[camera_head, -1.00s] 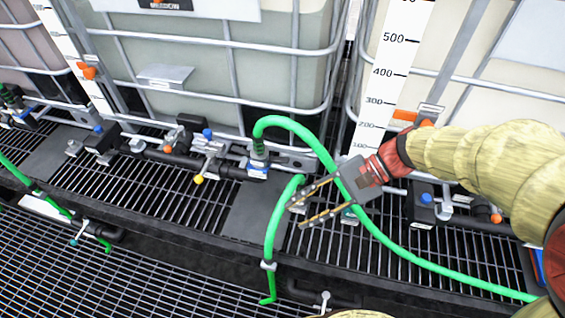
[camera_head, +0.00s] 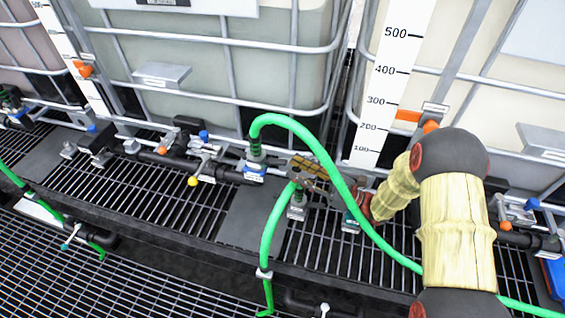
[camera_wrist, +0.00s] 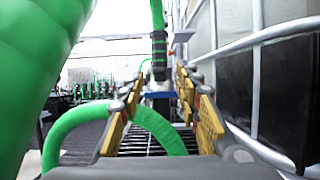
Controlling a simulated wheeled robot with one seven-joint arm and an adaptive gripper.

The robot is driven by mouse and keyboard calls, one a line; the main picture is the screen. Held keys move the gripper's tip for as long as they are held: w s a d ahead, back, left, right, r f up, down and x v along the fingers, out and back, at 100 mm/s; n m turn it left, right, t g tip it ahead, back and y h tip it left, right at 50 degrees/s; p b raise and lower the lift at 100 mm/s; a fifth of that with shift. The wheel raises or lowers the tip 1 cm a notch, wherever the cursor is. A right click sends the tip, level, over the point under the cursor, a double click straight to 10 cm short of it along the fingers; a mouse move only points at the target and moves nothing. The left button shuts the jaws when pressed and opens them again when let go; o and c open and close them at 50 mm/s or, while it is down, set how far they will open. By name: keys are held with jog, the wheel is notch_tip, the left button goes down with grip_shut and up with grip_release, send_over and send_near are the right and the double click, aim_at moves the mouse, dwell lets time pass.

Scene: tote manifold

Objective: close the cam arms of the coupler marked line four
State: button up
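A green hose (camera_head: 315,150) arches up from a dark coupler (camera_head: 255,152) with a blue and white tag (camera_head: 253,171). No tag reads clearly, so I cannot tell which coupler is line four, and its cam arms are too small to make out. My gripper (camera_head: 297,172) is open, just right of this coupler, partly hidden behind the hose. In the wrist view the tan-padded fingers (camera_wrist: 163,98) stand apart. An upright coupler (camera_wrist: 159,55) on a hose shows beyond them, and a green hose loop (camera_wrist: 160,128) crosses between them. Nothing is gripped.
A second green hose (camera_head: 269,235) hangs from a fitting (camera_head: 298,208) close to my gripper. A yellow-knobbed valve (camera_head: 194,180) stands left on the black pipe. Caged totes (camera_head: 215,70) line the back. Dark grating (camera_head: 130,200) lies in front; a large green hose (camera_wrist: 40,60) fills the wrist view's left.

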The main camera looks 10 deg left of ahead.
aim_at(282, 161)
jog(key=shift+b+x, duration=0.45)
jog(key=shift+x, duration=2.15)
jog(key=shift+s, duration=0.1)
jog(key=c, duration=0.3)
grip_shut()
